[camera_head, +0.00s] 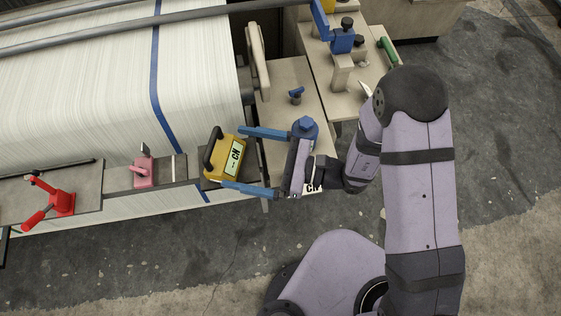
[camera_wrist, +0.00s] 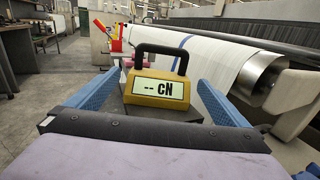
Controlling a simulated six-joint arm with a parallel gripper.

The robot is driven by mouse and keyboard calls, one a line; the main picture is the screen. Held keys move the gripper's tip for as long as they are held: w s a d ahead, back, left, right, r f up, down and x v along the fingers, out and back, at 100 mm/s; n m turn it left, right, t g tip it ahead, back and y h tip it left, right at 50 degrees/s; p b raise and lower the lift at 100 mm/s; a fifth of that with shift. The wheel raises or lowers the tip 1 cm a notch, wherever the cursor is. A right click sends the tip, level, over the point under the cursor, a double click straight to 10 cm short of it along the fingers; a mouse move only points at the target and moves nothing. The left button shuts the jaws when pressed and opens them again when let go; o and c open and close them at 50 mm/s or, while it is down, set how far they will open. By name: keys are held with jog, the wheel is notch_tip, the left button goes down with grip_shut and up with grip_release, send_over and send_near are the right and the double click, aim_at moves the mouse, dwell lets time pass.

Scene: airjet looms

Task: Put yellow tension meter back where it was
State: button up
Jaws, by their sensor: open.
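The yellow tension meter (camera_head: 224,158) has a black handle and a display reading "-- cN". It stands on the dark end of the loom's front ledge (camera_head: 208,182). The meter also shows upright in the middle of the wrist view (camera_wrist: 158,88). My gripper (camera_head: 231,158) is open, with one blue finger on each side of the meter. In the wrist view my gripper (camera_wrist: 160,95) shows a gap between each finger and the meter. A white label with "CN" (camera_head: 314,188) shows partly behind my gripper in the head view; what it belongs to is hidden.
A pink clamp (camera_head: 143,171) and a red toggle clamp (camera_head: 60,203) stand farther left on the ledge. White warp sheet (camera_head: 110,70) lies behind. A beige plate with a blue knob (camera_head: 295,95) and a blue fixture (camera_head: 342,40) stand at right. Floor in front is open.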

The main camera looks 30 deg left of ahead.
jog(key=b+v, duration=0.2)
jog(key=v, duration=0.7)
dwell(0.4)
jog(key=s+d+f+n+g+h+b, duration=0.4)
jog(key=d+f+n+h+b, duration=0.35)
jog(key=n, duration=0.85)
jog(key=w+d+r+m+t+h+p, duration=0.1)
jog(key=w+d+t+h+p, duration=0.1)
jog(key=d, duration=0.6)
jog(key=w+d+r+t+h+p, duration=0.2)
jog(key=w+d+t+h+p, duration=0.1)
jog(key=d, duration=0.5)
jog(key=w+d+r+m+t+h+p, duration=0.1)
jog(key=w+d+t+h, duration=0.3)
jog(key=d, duration=0.5)
jog(key=shift+w+r+m+t+p, duration=0.3)
jog(key=shift+w+r+t+p, duration=0.4)
jog(key=shift+w+t, duration=0.3)
